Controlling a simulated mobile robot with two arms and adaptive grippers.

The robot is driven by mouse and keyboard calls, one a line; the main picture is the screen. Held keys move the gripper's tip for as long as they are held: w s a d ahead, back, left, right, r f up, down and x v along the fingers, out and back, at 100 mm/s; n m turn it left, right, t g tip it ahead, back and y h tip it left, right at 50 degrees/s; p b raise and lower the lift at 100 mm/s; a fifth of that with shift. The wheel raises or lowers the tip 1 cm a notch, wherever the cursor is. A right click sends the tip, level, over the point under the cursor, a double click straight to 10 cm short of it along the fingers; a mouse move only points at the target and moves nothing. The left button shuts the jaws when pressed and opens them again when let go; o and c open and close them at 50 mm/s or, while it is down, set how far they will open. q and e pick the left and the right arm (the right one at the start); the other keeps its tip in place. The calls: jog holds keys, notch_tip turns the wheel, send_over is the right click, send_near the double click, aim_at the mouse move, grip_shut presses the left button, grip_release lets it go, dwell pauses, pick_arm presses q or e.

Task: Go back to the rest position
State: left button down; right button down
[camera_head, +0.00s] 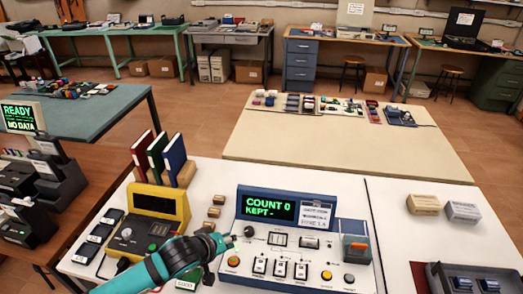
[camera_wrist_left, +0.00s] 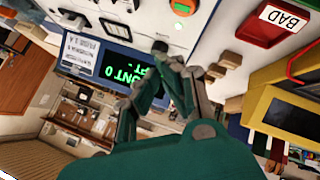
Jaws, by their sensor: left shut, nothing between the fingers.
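The blue console (camera_head: 330,232) stands right of the gripper, with a screen reading "COUNT 0 KEPT -". I cannot tell whether the fingertips touch anything. My right gripper is not in view.
The yellow device (camera_head: 157,203) stands left of my arm, with several books (camera_head: 166,158) behind it. Small wooden blocks (camera_head: 214,212) lie near the gripper. A dark tray (camera_head: 440,281) is at the bottom right. The cream table (camera_head: 330,160) beyond has free room in front.

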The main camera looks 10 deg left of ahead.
pick_arm(q)
jog(key=s+d+m+g, duration=0.2)
jog(key=s+m, duration=0.2)
jog(key=s, duration=0.7)
jog(key=s+a+f+m+g+y, duration=0.1)
jog(key=s+a+m+g+y, duration=0.1)
jog(key=s+a, duration=0.35)
jog(key=s+a+f+m+g+y, duration=0.1)
jog(key=s+a, duration=0.1)
jog(key=s, duration=0.7)
notch_tip(320, 180, down, 30)
jog(key=s+g+b, duration=0.1)
jog(key=s+b, duration=0.1)
jog(key=b, duration=0.1)
jog(key=s+a+f+g+b, duration=0.1)
jog(key=s+a+f+b, duration=0.1)
jog(key=s+f, duration=1.4)
jog(key=shift+a+f+g+b, duration=0.15)
jog(key=shift+f+g+b, duration=0.15)
jog(key=shift+f, duration=0.5)
jog(key=c, duration=2.1)
grip_release()
